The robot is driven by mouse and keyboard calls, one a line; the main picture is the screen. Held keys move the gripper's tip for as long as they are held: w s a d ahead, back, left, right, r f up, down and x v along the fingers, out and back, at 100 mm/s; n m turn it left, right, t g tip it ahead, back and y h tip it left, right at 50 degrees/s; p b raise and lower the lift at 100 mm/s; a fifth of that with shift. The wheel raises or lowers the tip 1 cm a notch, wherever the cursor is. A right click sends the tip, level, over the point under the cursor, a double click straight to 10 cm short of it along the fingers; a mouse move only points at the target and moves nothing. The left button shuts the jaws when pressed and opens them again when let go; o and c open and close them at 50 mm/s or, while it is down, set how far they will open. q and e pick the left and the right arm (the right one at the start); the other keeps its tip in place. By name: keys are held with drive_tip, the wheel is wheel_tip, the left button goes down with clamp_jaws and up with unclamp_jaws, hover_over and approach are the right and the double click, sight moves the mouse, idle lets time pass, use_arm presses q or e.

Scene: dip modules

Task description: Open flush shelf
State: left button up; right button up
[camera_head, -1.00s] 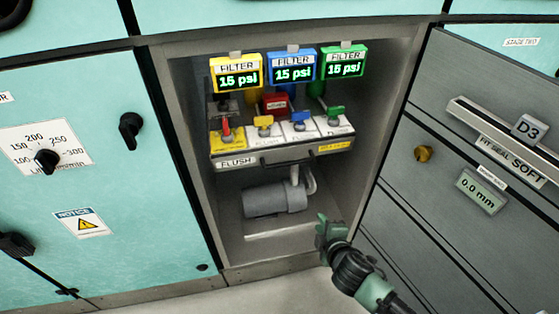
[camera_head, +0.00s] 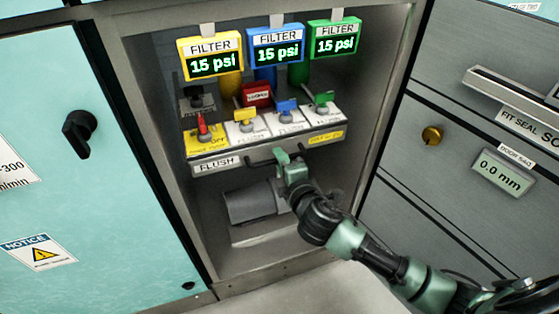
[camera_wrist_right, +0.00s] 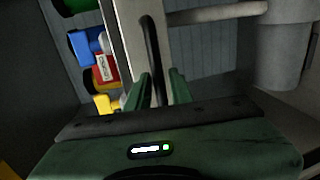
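The flush shelf (camera_head: 218,164) sits inside the open cabinet, with a FLUSH label, several coloured valves on top and a dark bar handle (camera_head: 260,162) on its front. It appears pushed in. My right gripper (camera_head: 284,156) is at the handle, covering part of it. In the right wrist view the handle (camera_wrist_right: 152,48) runs down between the two green fingers (camera_wrist_right: 160,85), which are apart on either side of it. I cannot tell whether they touch it. My left gripper is not in view.
Yellow (camera_head: 211,55), blue (camera_head: 276,45) and green (camera_head: 335,37) filter displays reading 15 psi hang above the shelf. A grey cylinder (camera_head: 250,202) lies below it. Grey drawers (camera_head: 430,190) stand at the right, a teal cabinet door (camera_head: 95,200) at the left.

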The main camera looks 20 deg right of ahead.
drive_tip(key=shift+w, duration=0.2)
clamp_jaws()
drive_tip(key=shift+f, duration=0.1)
idle(1.3)
